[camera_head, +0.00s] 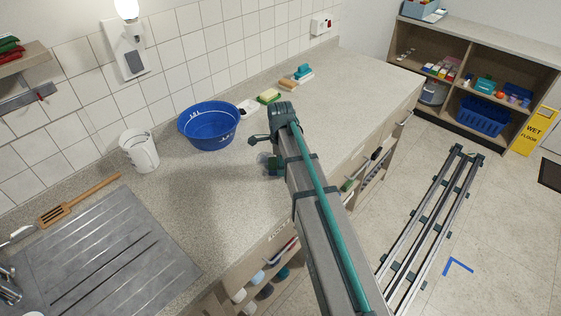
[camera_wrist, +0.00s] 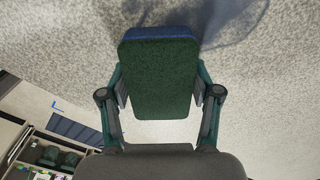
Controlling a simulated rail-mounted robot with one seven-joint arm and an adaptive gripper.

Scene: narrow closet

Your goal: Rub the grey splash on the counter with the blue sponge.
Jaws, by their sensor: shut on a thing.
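In the wrist view, my gripper (camera_wrist: 160,100) is shut on the sponge (camera_wrist: 158,75), with a finger on each side. The sponge shows a dark green face and a blue edge at its far end. A darker grey-blue patch (camera_wrist: 232,22) lies on the counter (camera_wrist: 60,55) beyond the sponge; I cannot tell whether it is the splash or a shadow. In the head view, my gripper (camera_head: 269,162) is over the counter (camera_head: 345,85), right of the blue basin, mostly hidden by my arm. Whether the sponge touches the counter is unclear.
A yellow-green sponge (camera_head: 269,96) and a teal-topped brush (camera_head: 302,73) lie farther back. A wooden slotted spatula (camera_head: 75,202) lies by the metal drainer (camera_head: 95,255). The counter's far right is clear.

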